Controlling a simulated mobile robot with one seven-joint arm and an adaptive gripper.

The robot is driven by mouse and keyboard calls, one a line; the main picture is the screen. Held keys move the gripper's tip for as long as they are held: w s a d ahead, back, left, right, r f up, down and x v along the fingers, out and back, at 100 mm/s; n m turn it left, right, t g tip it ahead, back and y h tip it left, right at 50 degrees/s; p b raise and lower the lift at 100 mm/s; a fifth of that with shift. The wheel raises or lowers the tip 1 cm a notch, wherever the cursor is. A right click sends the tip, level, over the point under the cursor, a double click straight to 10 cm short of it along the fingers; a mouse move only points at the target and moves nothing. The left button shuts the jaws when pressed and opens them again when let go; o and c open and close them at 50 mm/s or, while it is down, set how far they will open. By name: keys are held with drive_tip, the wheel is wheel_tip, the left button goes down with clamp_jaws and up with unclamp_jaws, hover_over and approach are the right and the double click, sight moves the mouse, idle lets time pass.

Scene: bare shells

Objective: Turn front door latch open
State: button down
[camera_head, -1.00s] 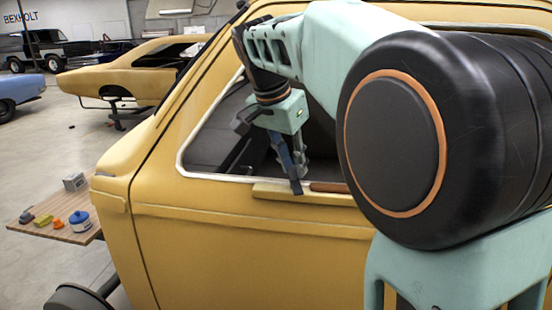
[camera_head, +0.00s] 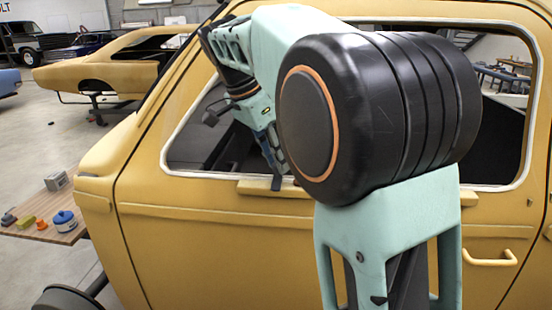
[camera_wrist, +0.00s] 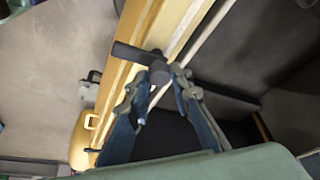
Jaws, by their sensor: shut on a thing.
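The front door (camera_head: 190,235) is the yellow car door below the open side window. A dark grey T-shaped latch (camera_wrist: 157,72) shows at the window ledge in the wrist view. My gripper (camera_wrist: 164,82) has its two fingers closing in on the latch's rounded end and is shut on it. In the head view my gripper (camera_head: 279,178) reaches down over the window sill. My own arm hides much of the window there, and I cannot make out the latch in that view.
A yellow ledge (camera_head: 250,187) runs along the sill under my gripper. A yellow pull handle (camera_head: 492,259) is at the lower right of the car side. A wooden board (camera_head: 50,228) with a blue pot (camera_head: 64,221) and small items stands at the left.

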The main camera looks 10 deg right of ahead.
drive_tip(key=c, duration=1.7)
unclamp_jaws()
drive_tip(key=shift+c, duration=0.2)
drive_tip(key=v, duration=1.2)
